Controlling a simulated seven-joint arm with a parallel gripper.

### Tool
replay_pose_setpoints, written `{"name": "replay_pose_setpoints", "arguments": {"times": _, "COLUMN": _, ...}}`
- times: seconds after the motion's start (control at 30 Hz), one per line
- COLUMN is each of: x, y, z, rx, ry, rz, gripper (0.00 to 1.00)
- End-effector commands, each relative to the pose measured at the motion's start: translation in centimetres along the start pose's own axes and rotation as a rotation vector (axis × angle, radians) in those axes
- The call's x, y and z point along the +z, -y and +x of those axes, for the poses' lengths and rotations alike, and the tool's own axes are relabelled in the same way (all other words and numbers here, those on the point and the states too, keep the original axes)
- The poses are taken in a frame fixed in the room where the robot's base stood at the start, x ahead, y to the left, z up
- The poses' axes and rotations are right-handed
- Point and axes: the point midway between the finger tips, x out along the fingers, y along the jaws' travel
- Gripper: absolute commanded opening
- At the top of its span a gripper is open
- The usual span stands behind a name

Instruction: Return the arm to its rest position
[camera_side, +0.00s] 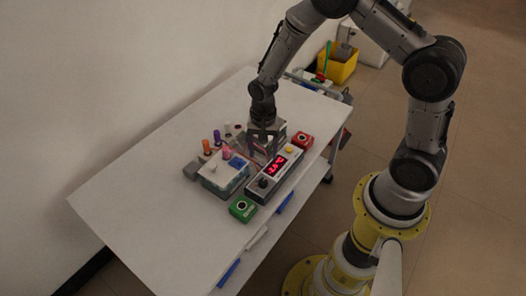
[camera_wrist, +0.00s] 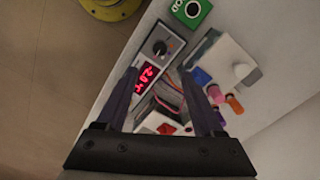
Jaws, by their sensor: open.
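My gripper (camera_side: 263,143) is over the devices on the white table (camera_side: 135,212) in the side view. In the wrist view my gripper (camera_wrist: 170,90) points down with its two fingers apart and nothing between them. Below the fingers are a grey box with a red lit display (camera_side: 279,164) and a dark knob, and a tangle of wires. The display also shows in the wrist view (camera_wrist: 149,75). I cannot tell whether the fingertips touch anything.
A green button box (camera_side: 243,208) and a red button box (camera_side: 302,141) flank the display unit. A white-topped box (camera_side: 223,174) and several coloured pegs stand left of it. A yellow bin (camera_side: 340,68) is on the floor behind. The table's near left is clear.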

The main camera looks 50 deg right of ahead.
Motion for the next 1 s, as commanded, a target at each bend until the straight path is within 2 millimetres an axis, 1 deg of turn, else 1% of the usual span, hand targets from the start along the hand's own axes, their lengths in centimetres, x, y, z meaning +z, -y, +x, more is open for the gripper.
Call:
{"name": "replay_pose_setpoints", "arguments": {"times": 0.07, "x": 0.0, "y": 0.1, "z": -0.2, "rx": -0.005, "ry": -0.003, "rz": -0.001, "gripper": 0.69}}
{"name": "replay_pose_setpoints", "arguments": {"times": 0.17, "x": -0.6, "y": 1.1, "z": -1.8, "rx": -0.043, "ry": -0.027, "rz": -0.002, "gripper": 0.69}}
{"name": "replay_pose_setpoints", "arguments": {"times": 0.27, "x": -1.5, "y": 2.8, "z": -6.2, "rx": -0.129, "ry": -0.080, "rz": -0.006, "gripper": 0.69}}
{"name": "replay_pose_setpoints", "arguments": {"times": 0.3, "x": -1.7, "y": 3.2, "z": -8.6, "rx": -0.170, "ry": -0.106, "rz": -0.007, "gripper": 0.69}}
{"name": "replay_pose_setpoints", "arguments": {"times": 0.33, "x": -1.8, "y": 3.4, "z": -10.5, "rx": -0.200, "ry": -0.124, "rz": -0.010, "gripper": 0.69}}
{"name": "replay_pose_setpoints", "arguments": {"times": 0.37, "x": -1.7, "y": 3.5, "z": -12.4, "rx": -0.228, "ry": -0.143, "rz": -0.018, "gripper": 0.69}}
{"name": "replay_pose_setpoints", "arguments": {"times": 0.4, "x": -1.5, "y": 3.3, "z": -15.0, "rx": -0.263, "ry": -0.167, "rz": -0.037, "gripper": 0.69}}
{"name": "replay_pose_setpoints", "arguments": {"times": 0.47, "x": -1.0, "y": 2.5, "z": -18.5, "rx": -0.305, "ry": -0.201, "rz": -0.075, "gripper": 0.69}}
{"name": "replay_pose_setpoints", "arguments": {"times": 0.5, "x": -0.5, "y": 1.9, "z": -20.7, "rx": -0.332, "ry": -0.226, "rz": -0.106, "gripper": 0.69}}
{"name": "replay_pose_setpoints", "arguments": {"times": 0.57, "x": 0.4, "y": 0.5, "z": -23.7, "rx": -0.364, "ry": -0.261, "rz": -0.158, "gripper": 0.69}}
{"name": "replay_pose_setpoints", "arguments": {"times": 0.6, "x": 1.1, "y": -0.6, "z": -25.5, "rx": -0.383, "ry": -0.286, "rz": -0.198, "gripper": 0.69}}
{"name": "replay_pose_setpoints", "arguments": {"times": 0.67, "x": 2.3, "y": -2.4, "z": -27.9, "rx": -0.405, "ry": -0.323, "rz": -0.264, "gripper": 0.69}}
{"name": "replay_pose_setpoints", "arguments": {"times": 0.7, "x": 3.2, "y": -3.8, "z": -29.2, "rx": -0.417, "ry": -0.348, "rz": -0.311, "gripper": 0.69}}
{"name": "replay_pose_setpoints", "arguments": {"times": 0.77, "x": 4.5, "y": -5.8, "z": -30.7, "rx": -0.428, "ry": -0.384, "rz": -0.383, "gripper": 0.69}}
{"name": "replay_pose_setpoints", "arguments": {"times": 0.8, "x": 5.3, "y": -7.2, "z": -31.5, "rx": -0.431, "ry": -0.408, "rz": -0.433, "gripper": 0.69}}
{"name": "replay_pose_setpoints", "arguments": {"times": 0.83, "x": 6.0, "y": -8.3, "z": -31.8, "rx": -0.431, "ry": -0.423, "rz": -0.471, "gripper": 0.69}}
{"name": "replay_pose_setpoints", "arguments": {"times": 0.9, "x": 7.4, "y": -10.6, "z": -32.3, "rx": -0.425, "ry": -0.457, "rz": -0.564, "gripper": 0.69}}
{"name": "replay_pose_setpoints", "arguments": {"times": 1.0, "x": 9.3, "y": -13.8, "z": -31.9, "rx": -0.393, "ry": -0.490, "rz": -0.708, "gripper": 0.69}}
